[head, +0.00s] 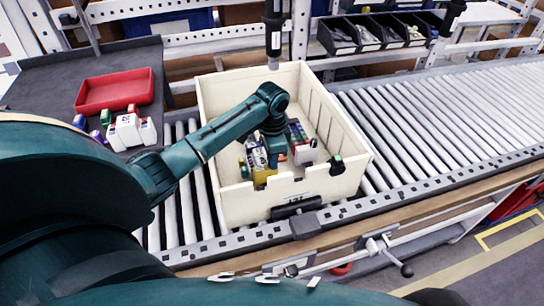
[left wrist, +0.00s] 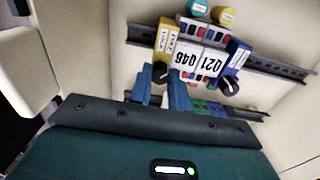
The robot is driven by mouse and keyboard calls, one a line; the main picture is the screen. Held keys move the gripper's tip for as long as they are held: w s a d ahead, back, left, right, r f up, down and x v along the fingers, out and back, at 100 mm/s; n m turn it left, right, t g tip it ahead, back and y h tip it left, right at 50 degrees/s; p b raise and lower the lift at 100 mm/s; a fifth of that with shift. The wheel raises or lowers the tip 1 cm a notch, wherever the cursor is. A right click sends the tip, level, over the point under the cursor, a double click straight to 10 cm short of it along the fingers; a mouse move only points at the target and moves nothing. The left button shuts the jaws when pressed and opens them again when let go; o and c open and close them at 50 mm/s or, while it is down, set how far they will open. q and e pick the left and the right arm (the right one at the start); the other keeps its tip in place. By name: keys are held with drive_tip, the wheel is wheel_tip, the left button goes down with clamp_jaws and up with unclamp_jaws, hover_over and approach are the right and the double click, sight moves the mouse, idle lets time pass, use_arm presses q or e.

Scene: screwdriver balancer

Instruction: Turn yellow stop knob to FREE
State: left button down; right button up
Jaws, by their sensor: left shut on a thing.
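In the left wrist view, a yellow module (left wrist: 167,38) with a white label carries a black knob (left wrist: 160,72) at its lower end. The blue fingers of my left gripper (left wrist: 163,88) are on either side of this knob and shut on it. Which mark the knob points to is too small to read. In the head view, my left gripper (head: 274,150) reaches down into a cream crate (head: 232,202), beside the yellow module (head: 262,176). My fingers hide the knob there. My right gripper is not in view.
A blue module (left wrist: 239,54) with another black knob (left wrist: 229,86) sits right of white numbered modules (left wrist: 203,33) on the rail. The crate walls surround the gripper. A roller conveyor (head: 430,115) runs beneath. A red tray (head: 115,91) stands on the left table.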

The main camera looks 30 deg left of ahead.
use_arm(q)
drive_tip(key=shift+r, duration=0.1)
drive_tip(key=c, duration=1.3)
unclamp_jaws()
wheel_tip(320, 180, up, 13)
